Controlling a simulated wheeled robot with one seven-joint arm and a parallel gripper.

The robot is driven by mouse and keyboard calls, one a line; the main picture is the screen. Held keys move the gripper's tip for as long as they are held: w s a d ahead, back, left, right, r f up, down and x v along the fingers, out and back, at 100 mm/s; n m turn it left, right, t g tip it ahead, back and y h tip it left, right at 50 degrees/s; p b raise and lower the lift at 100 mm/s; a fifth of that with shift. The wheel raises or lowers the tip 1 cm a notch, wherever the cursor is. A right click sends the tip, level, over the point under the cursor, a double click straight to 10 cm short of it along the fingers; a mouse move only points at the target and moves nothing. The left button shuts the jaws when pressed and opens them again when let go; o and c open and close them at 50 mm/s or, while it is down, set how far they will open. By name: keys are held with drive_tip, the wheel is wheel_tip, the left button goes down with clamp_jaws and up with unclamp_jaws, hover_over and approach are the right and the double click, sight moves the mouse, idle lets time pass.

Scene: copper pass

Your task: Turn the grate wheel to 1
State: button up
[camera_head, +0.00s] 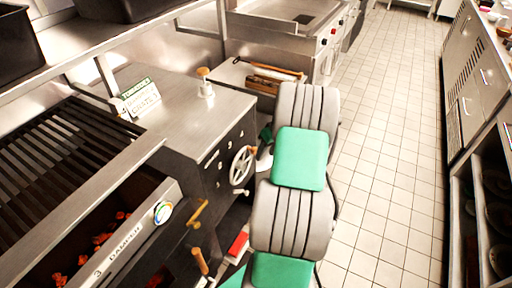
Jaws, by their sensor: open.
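The grate wheel (241,166) is a pale spoked handwheel with a small wooden knob, on the dark front panel of the grill unit, left of my arm. White marks run along the panel (212,160) above and left of it, too small to read surely. Which mark the wheel stands at, I cannot tell. My grey and green arm rises from the bottom centre. A pale part of my gripper (263,158) shows just right of the wheel, mostly hidden behind the arm. It is open, and I cannot tell whether it touches the wheel.
The charcoal grill (50,165) with dark bars and glowing coals is at left, with a round dial (163,212) and wooden handles on its front. A green-and-white sign (140,97) stands on the steel top. The tiled floor (385,150) is free at right, bounded by steel cabinets (475,85).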

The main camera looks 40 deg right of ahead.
sight(255, 149)
drive_tip(key=w+d+r+n+t, duration=0.2)
drive_tip(key=w+r+n, duration=0.1)
drive_tip(key=w+n, duration=0.15)
drive_tip(key=shift+n, duration=0.35)
drive_tip(key=p+x, duration=0.1)
drive_tip(key=x, duration=0.6)
drive_tip(key=shift+a+f, duration=0.15)
drive_tip(key=shift+f, duration=0.1)
drive_tip(key=shift+s, duration=0.1)
clamp_jaws()
idle(0.4)
